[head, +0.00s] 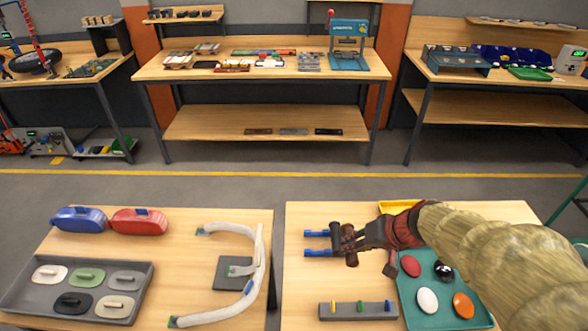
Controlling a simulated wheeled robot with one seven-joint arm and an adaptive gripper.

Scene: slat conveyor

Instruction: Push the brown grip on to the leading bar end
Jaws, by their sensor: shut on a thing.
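My gripper (350,243) is above the right-hand work surface, with its fingers toward the left. It is shut on the brown grip (349,245), which shows dark and small among the fingers and is partly hidden. Two blue prongs extend left from there; I cannot tell whether they belong to my gripper. The white curved bar (262,258) stands on the left-hand surface, to the left of the gripper and well apart from it. Its far end (203,231) and near end (175,321) have greenish tips and point left. I cannot tell which end is leading.
A dark plate (229,278) is by the bar. Left are a grey tray (142,309) of oval pieces, a blue case (78,219) and a red case (138,221). A pegged block (335,311) and teal tray (412,315) lie near my arm. A gap separates the surfaces.

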